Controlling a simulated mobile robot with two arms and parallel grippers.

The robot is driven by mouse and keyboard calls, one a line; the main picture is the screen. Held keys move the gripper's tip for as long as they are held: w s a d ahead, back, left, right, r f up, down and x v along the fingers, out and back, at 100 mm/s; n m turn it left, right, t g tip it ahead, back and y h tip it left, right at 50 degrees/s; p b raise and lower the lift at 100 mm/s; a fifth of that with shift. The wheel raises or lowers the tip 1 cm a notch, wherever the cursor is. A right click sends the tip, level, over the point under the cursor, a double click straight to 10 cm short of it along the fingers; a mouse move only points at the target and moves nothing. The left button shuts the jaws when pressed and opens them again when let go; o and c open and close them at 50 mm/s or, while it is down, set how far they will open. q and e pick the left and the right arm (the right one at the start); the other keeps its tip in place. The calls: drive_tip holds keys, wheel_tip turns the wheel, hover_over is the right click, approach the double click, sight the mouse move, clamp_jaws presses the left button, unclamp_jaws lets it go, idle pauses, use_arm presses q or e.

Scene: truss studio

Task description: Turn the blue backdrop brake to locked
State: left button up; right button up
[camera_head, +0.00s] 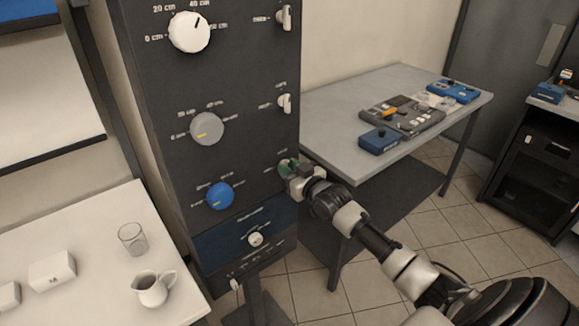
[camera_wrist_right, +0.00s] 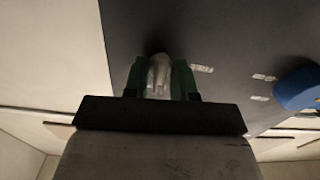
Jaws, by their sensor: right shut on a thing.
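A dark upright panel (camera_head: 240,130) carries three rows, each with a round dial and, at the right, a small lever. The blue dial (camera_head: 220,195) is in the lowest of these rows and shows at the right edge of the wrist view (camera_wrist_right: 298,90). My right gripper (camera_head: 288,167) is at the panel's right side, level with the blue row, and covers the lever there. In the wrist view its green fingers (camera_wrist_right: 162,80) are shut on the pale blue-row brake lever (camera_wrist_right: 158,72), one on each side. The lever's lock marks are unreadable. My left gripper is not in view.
Above are a white dial (camera_head: 190,32), a grey dial (camera_head: 207,128) and two white levers (camera_head: 284,18). A white table (camera_head: 95,255) with a jug (camera_head: 153,288) and glass (camera_head: 132,239) stands left. A grey table (camera_head: 345,140) with control boxes stands right.

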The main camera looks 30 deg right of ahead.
drive_tip(key=shift+f+m, duration=0.1)
drive_tip(key=shift+m, duration=0.4)
drive_tip(key=o, duration=0.7)
drive_tip(key=s, duration=0.3)
drive_tip(key=s+b, duration=0.1)
drive_tip(key=s, duration=0.6)
drive_tip(key=shift+s+d+b, duration=0.3)
drive_tip(key=shift+s+d, duration=0.1)
